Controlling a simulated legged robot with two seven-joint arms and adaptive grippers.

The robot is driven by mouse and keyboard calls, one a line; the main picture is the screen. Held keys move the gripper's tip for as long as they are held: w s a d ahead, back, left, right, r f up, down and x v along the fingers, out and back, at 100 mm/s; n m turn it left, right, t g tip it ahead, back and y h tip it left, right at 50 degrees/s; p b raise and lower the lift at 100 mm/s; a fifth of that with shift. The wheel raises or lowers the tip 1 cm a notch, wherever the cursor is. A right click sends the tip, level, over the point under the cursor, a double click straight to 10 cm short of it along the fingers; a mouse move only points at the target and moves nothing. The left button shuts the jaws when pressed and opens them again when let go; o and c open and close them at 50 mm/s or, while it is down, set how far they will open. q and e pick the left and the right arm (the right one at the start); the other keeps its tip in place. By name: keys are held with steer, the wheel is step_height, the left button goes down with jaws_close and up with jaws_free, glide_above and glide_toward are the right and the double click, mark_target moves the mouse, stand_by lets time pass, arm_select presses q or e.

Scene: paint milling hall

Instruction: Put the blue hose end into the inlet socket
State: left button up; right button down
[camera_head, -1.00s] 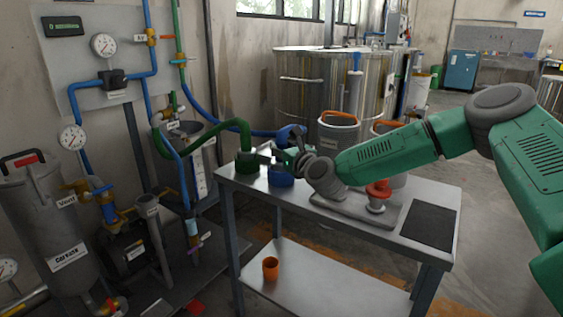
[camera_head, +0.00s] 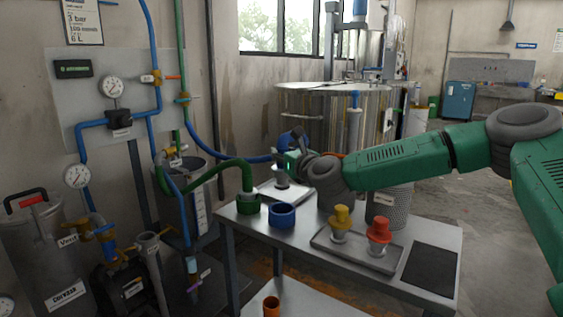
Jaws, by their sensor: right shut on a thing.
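My right gripper (camera_head: 292,160) is shut on the blue hose (camera_head: 262,159) near its end (camera_head: 296,137). The hose comes from the wall pipes at the left, and part of its end is hidden by the gripper. The gripper is above and behind the blue ring holder (camera_head: 282,216) on the table. A grey fitting (camera_head: 281,179) on a pale plate (camera_head: 268,190) shows just below the gripper. I cannot tell whether this is the inlet socket or whether the hose end touches it. My left gripper is not in view.
The green hose (camera_head: 222,168) ends in the green ring holder (camera_head: 248,206) beside the blue one. A tray (camera_head: 352,252) with yellow (camera_head: 341,217) and red (camera_head: 378,230) fittings stands on the metal table (camera_head: 300,240). A large steel tank (camera_head: 315,110) stands behind.

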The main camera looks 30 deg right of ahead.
steer(key=shift+r+p, duration=1.25)
steer(key=shift+r, duration=1.8)
steer(key=shift+f, duration=0.1)
